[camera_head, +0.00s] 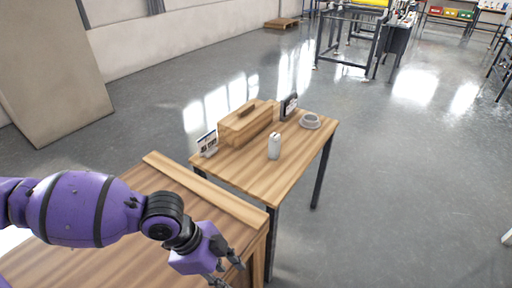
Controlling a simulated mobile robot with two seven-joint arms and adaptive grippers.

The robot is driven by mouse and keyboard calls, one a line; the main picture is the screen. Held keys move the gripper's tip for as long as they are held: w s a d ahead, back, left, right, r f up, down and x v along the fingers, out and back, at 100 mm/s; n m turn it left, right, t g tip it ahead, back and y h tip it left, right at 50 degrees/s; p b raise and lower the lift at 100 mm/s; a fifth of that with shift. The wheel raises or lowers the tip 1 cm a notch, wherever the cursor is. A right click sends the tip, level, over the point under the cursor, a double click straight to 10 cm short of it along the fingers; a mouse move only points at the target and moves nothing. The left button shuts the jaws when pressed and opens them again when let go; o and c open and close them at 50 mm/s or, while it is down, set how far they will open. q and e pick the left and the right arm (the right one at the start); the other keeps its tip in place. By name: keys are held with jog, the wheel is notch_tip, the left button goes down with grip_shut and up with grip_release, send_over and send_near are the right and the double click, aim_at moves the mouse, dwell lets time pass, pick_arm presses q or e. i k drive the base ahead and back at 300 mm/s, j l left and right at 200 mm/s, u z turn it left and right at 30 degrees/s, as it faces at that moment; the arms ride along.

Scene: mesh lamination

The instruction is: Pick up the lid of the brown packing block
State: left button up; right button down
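The brown packing block (234,133) is a long wooden block on the small wooden table ahead. Its lid (249,113) lies on top and has a darker raised handle (247,108) in the middle. My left gripper (229,279) is low in the picture, over the near wooden bench and well short of the block. Its dark fingers look spread apart with nothing between them. My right gripper does not show.
The small table (266,184) also bears a white canister (274,146), a grey round dish (310,121), a dark-framed card stand (289,106) and a white card stand (208,143). The near bench (150,199) has a raised back edge. Open floor lies right.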

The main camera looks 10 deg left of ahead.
aim_at(274, 143)
jog(key=i+l+u, duration=0.4)
jog(key=i, duration=0.15)
jog(key=i+l+u, duration=0.4)
jog(key=l, duration=0.2)
jog(key=i+l+u, duration=0.35)
jog(key=l, duration=0.4)
jog(key=i+l+u, duration=0.25)
jog(key=l, duration=0.35)
jog(key=i+l+u, duration=0.3)
jog(key=l, duration=0.4)
jog(key=i, duration=0.1)
